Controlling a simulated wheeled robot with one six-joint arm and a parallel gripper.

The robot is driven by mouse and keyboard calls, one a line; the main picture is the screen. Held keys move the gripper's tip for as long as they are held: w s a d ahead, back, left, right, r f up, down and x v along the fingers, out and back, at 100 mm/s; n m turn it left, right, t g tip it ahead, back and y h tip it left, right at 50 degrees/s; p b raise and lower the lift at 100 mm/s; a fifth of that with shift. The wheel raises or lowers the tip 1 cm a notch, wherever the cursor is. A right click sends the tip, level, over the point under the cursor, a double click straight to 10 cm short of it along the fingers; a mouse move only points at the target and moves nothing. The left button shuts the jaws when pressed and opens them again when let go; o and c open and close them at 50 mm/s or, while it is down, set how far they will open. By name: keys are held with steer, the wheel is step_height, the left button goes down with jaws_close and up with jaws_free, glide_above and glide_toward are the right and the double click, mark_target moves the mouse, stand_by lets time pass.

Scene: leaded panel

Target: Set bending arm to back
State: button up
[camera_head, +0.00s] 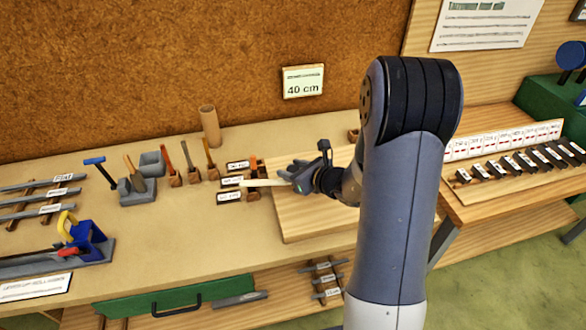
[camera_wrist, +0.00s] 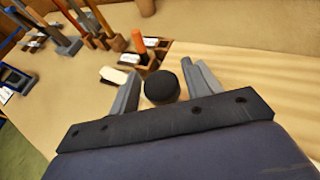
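My gripper (camera_head: 300,178) is above the bench (camera_head: 130,225), near the left edge of a pale wooden board (camera_head: 290,215). In the wrist view its two fingers (camera_wrist: 160,75) stand apart. A round black thing (camera_wrist: 162,87) shows between them; I cannot tell whether it is part of my gripper. No part is clearly marked as the bending arm. A blue device with yellow and red handles (camera_head: 85,240) sits at the front left.
A pale stick (camera_head: 262,183) shows just left of my gripper, near small labelled blocks (camera_head: 230,196). Upright-handled tools (camera_head: 190,160) and a brown tube (camera_head: 210,126) stand behind. A labelled rack (camera_head: 515,165) and green machine (camera_head: 550,110) are at right. The front bench middle is clear.

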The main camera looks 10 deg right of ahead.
jaws_close()
steer(key=s+n+y, duration=0.1)
steer(key=s, duration=0.1)
steer(key=s+n+g, duration=0.1)
steer(key=s, duration=0.2)
steer(key=s+g+y, duration=0.1)
steer(key=s, duration=0.2)
steer(key=shift+s+a+n+y, duration=0.1)
steer(key=shift+s+n+y, duration=0.05)
steer(key=shift+n+y, duration=0.2)
steer(key=shift+s+a+n, duration=0.1)
steer(key=shift+s+n, duration=0.15)
steer(key=shift+s, duration=0.1)
steer(key=shift+f, duration=0.1)
steer(key=shift+o, duration=1.2)
jaws_free()
steer(key=shift+s, duration=0.15)
steer(key=v, duration=1.1)
steer(key=shift+b, duration=0.4)
steer(key=shift+w, duration=0.2)
